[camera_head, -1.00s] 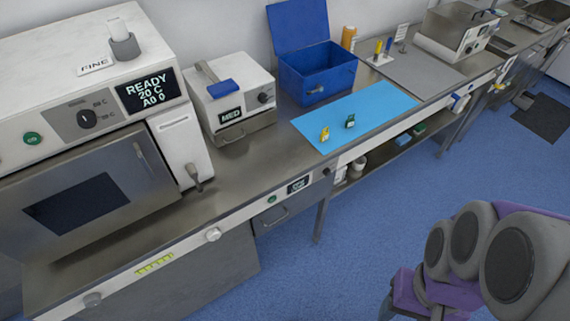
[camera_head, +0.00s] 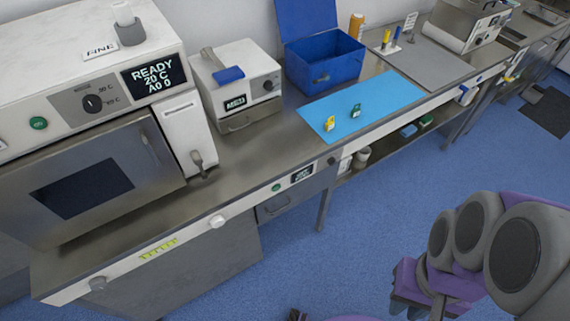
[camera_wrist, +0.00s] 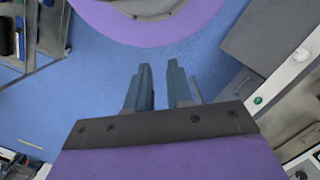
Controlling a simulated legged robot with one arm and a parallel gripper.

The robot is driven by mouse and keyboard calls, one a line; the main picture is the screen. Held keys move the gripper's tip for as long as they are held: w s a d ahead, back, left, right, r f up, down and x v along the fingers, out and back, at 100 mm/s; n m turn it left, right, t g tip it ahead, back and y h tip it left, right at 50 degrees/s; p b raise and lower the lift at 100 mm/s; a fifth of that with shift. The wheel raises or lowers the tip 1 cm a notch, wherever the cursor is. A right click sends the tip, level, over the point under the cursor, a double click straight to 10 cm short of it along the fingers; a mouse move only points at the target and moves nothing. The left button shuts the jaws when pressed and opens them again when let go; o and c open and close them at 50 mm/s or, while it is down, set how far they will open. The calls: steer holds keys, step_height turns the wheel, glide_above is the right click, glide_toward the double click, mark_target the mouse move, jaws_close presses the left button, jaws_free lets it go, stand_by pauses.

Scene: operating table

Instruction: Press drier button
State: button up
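A large white and steel machine (camera_head: 85,190) stands at the left in the head view. Its display (camera_head: 153,75) reads READY, 20 C, A0 0. It has a round green button (camera_head: 38,123) and a black dial. A green button also shows at the right of the wrist view (camera_wrist: 257,100). No label tells me which one belongs to the drier. My gripper (camera_wrist: 159,72) has its two blue-grey fingers apart and empty, over blue floor, left of that panel.
A small white MED unit (camera_head: 236,85), an open blue box (camera_head: 323,62) and a blue mat (camera_head: 360,107) with two small items stand on the bench. Blue floor (camera_head: 400,220) is clear before the bench.

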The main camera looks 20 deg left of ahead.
jaws_close()
stand_by(1.1)
